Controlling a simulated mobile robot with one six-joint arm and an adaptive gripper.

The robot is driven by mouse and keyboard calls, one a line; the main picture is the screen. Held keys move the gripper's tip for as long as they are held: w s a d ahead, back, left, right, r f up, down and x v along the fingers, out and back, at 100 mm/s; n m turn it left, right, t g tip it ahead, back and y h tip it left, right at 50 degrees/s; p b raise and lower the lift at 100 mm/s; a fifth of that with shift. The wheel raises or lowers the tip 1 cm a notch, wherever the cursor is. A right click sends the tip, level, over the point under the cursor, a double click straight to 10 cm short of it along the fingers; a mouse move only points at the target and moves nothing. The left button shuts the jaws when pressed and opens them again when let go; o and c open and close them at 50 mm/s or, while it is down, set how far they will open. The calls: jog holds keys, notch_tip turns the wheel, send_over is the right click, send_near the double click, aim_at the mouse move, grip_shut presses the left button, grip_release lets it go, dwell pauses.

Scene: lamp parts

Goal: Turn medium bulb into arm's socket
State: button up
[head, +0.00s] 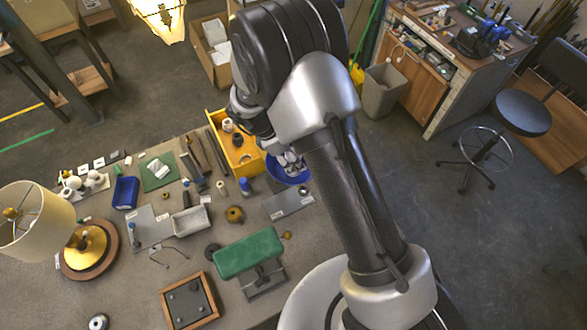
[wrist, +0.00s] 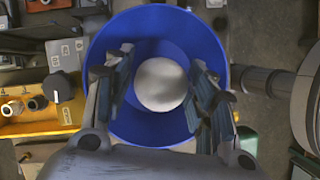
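A round white bulb (wrist: 160,84) sits inside a deep blue lamp shade (wrist: 160,22), near its middle, in the wrist view. Its base and the socket are hidden behind its globe. My gripper (wrist: 162,75) reaches into the shade with one finger on each side of the bulb. The fingers stand apart, with thin strips of blue between them and the globe, so it looks open around the bulb. In the head view the blue shade (head: 284,176) is at the table's right side, and my gripper (head: 290,160) is over it, mostly hidden by my arm.
A yellow drawer box (head: 238,158) with parts stands close left of the shade; it also shows in the wrist view (wrist: 40,122). A green padded stand (head: 250,254), a blue bin (head: 125,192) and a cream-shaded lamp (head: 35,222) are on the table. Several tools lie between them.

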jog(key=c, duration=0.7)
jog(key=shift+m, duration=0.3)
jog(key=shift+c, duration=0.2)
jog(key=o, duration=0.5)
jog(key=shift+m, duration=0.3)
jog(key=shift+c, duration=0.2)
jog(key=o, duration=0.5)
jog(key=v, duration=1.2)
jog(key=shift+w, duration=0.2)
